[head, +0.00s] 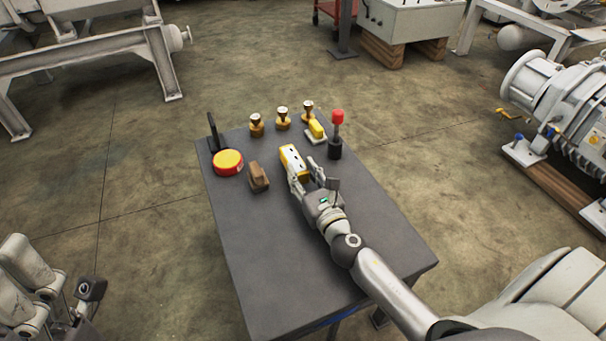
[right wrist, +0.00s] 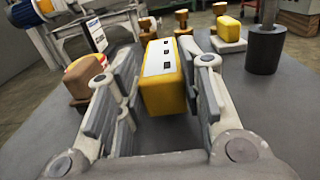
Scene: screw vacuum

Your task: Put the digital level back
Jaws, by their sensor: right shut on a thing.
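The digital level (head: 291,158) is a yellow block with a white face and small dark marks. My right gripper (head: 307,176) is shut on it, over the far half of the grey table (head: 270,250). In the right wrist view the level (right wrist: 162,75) lies between the two finger pads, its yellow end towards the camera. I cannot tell whether its underside touches the table.
A yellow block on a white base (head: 316,132) and a red-topped dark post (head: 336,135) stand beyond the level. Several brass stamp-like pieces (head: 282,118) line the far edge. A brown block (head: 258,177) and a red-yellow tape measure (head: 228,163) lie left. The near tabletop is clear.

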